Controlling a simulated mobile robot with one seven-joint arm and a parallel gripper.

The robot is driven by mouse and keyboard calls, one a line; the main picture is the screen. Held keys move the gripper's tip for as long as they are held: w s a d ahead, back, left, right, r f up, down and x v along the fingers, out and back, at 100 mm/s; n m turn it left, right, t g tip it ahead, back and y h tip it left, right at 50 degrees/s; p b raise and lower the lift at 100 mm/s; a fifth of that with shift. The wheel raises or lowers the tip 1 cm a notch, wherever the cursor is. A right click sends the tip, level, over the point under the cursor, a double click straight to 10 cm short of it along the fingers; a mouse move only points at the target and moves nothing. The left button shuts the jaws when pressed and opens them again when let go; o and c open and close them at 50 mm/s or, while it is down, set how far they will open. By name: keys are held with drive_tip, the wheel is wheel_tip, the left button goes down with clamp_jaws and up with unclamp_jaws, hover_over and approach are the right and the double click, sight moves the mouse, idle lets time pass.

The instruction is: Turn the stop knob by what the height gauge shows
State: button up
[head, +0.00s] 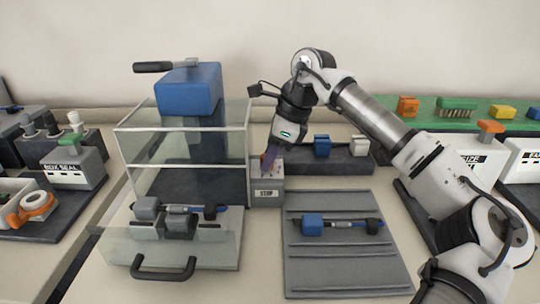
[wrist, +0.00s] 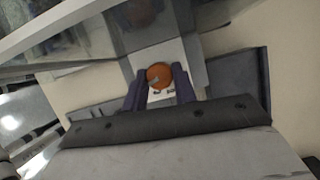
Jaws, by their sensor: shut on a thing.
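The stop knob is orange and round (wrist: 159,76) in the wrist view, with a small grey mark on its face. It sits on top of the grey box labelled STOP (head: 267,193). My gripper (head: 268,158) points down onto this box, and its purple fingers (wrist: 160,92) stand on both sides of the knob, shut on it. In the head view the fingers mostly hide the knob. A tool with a blue block (head: 312,224) lies on the grey ribbed mat. A similar tool (head: 190,209) lies across the front of the clear cabinet. I cannot make out a gauge reading.
The clear cabinet (head: 122,160) with a blue block (head: 188,90) and a handle on top stands directly left of the STOP box. A dark rack (head: 350,161) with blue and white blocks is behind right. The grey mat (head: 345,275) has free room at the front.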

idle(0.3)
drive_tip(key=o, duration=1)
drive_tip(key=shift+c, duration=0.2)
drive_tip(key=p+v, duration=0.1)
drive_tip(key=v, duration=1.3)
drive_tip(key=shift+s+a+f, duration=0.1)
